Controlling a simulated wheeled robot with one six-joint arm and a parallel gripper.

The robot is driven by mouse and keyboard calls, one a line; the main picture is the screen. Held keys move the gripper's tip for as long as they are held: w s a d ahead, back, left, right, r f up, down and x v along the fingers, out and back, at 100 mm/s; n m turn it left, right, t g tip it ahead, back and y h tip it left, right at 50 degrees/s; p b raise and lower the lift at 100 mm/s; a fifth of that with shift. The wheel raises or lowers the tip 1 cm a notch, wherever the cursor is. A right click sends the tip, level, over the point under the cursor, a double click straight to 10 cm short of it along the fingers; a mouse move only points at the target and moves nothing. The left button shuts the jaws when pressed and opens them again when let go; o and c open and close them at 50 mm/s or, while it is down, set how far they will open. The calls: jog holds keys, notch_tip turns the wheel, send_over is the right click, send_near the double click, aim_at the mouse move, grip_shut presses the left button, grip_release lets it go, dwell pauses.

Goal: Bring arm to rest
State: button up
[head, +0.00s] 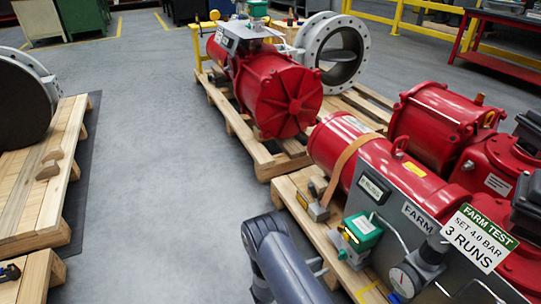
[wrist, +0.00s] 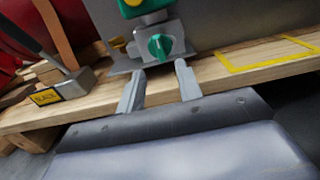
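My arm (head: 275,258) reaches up from the bottom of the head view, left of the near pallet. In the wrist view my gripper (wrist: 159,68) has its two grey fingers spread apart, with nothing between them.
The near wooden pallet (wrist: 110,122) carries red actuators (head: 350,140), a metal block (wrist: 65,84) and a yellow outline (wrist: 265,54). A gauge (head: 405,280) and a "3 RUNS" sign (head: 480,236) are at right. Bare floor (head: 160,190) is open on the left.

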aim_at(339, 257)
jog(key=b+x, duration=0.1)
jog(key=x, duration=0.6)
jog(key=shift+w+d+b, duration=0.1)
jog(key=shift+d+b, duration=0.1)
jog(key=shift+b, duration=0.15)
jog(key=shift+a, duration=0.1)
jog(key=p+v, duration=0.3)
jog(key=v, duration=0.8)
jog(key=b+x, duration=0.3)
jog(key=x, duration=0.7)
jog(key=shift+d+f, duration=0.15)
jog(key=shift+d, duration=0.2)
jog(key=shift+w+d, duration=0.2)
jog(key=m, duration=0.5)
jog(key=shift+m, duration=0.4)
jog(key=m, duration=0.6)
